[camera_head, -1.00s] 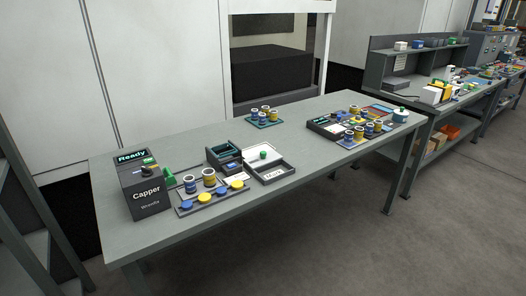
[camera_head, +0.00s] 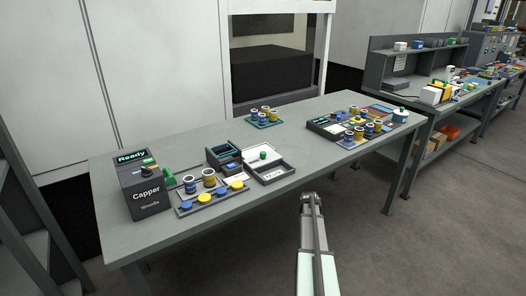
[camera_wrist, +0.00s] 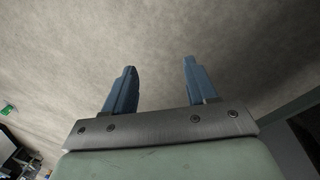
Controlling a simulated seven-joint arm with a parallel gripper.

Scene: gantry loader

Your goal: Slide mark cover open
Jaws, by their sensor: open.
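A shallow dark tray with a label that seems to read "Mark" (camera_head: 272,175) stands near the front edge of the grey table. The mark cover is not in the wrist view.
Left of the tray stand a dark open box (camera_head: 224,156), a rack (camera_head: 211,205) with jars and blue and yellow caps, and the Capper (camera_head: 146,190) reading "Ready". A green tray of jars (camera_head: 264,124) stands behind. More equipment (camera_head: 325,127) stands right.

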